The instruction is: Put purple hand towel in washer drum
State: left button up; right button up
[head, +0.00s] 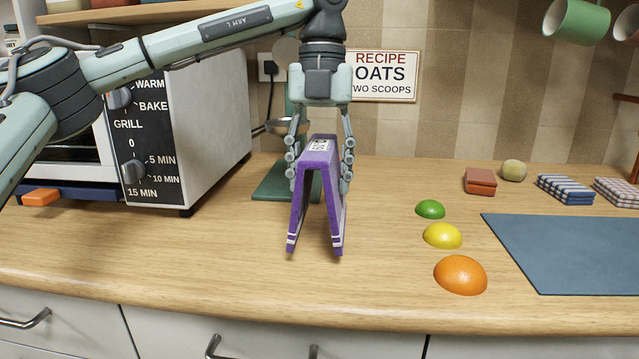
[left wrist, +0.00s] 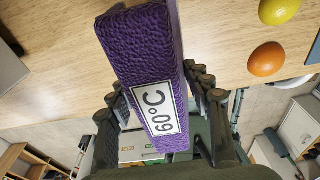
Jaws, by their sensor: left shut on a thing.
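The purple hand towel (head: 317,165) hangs folded over in an upside-down V, with white stripes near its two lower ends. My left gripper (head: 319,182) is shut on its upper fold, with one finger on each side. The towel is over the worktop; I cannot tell whether its lower ends touch the wood. In the left wrist view the towel (left wrist: 142,50) fills the middle, with a white "60°C" label between the fingers (left wrist: 165,105). I cannot make out a washer drum in either view. My right gripper is not in view.
A toaster oven (head: 205,125) stands left of the towel, and a green-based stand (head: 268,190) is behind it. The front centre of the worktop (head: 220,265) is clear.

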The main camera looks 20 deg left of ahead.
pick_arm(q)
notch_tip(320, 180, down, 2)
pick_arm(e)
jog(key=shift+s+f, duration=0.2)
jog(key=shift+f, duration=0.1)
pick_arm(q)
jog(key=o, duration=0.8)
jog(key=shift+f, duration=0.15)
jog(key=o, duration=0.5)
jog(key=shift+c, duration=0.2)
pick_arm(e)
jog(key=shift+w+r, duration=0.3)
